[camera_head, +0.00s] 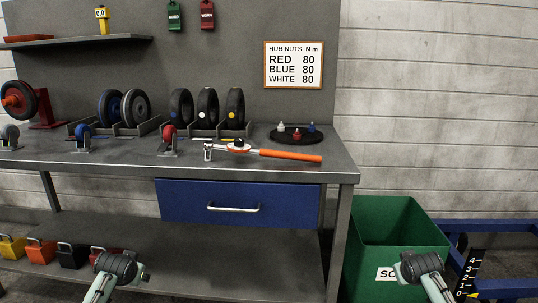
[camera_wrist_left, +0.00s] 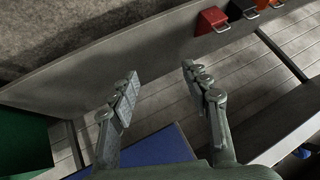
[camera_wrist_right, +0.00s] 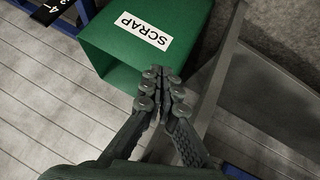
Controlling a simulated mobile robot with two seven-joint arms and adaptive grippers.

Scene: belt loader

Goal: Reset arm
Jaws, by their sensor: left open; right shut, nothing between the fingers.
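My left arm comes in at the bottom left of the head view, in front of the workbench (camera_head: 259,164). My left gripper (camera_wrist_left: 158,90) is open and empty in the left wrist view, its two fingers well apart. My right arm comes in at the bottom right of the head view, in front of the green scrap bin (camera_head: 395,225). My right gripper (camera_wrist_right: 160,90) is shut in the right wrist view with its fingertips together and nothing between them. The bin (camera_wrist_right: 110,60) lies just beyond those fingertips in that view.
A torque wrench (camera_head: 290,155) with an orange handle lies on the bench near the front edge. Wheels (camera_head: 207,105) stand in racks behind it. A blue drawer (camera_head: 238,206) is closed. Padlocks (camera_head: 73,254) sit on the lower shelf. A blue frame (camera_head: 500,226) stands right of the bin.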

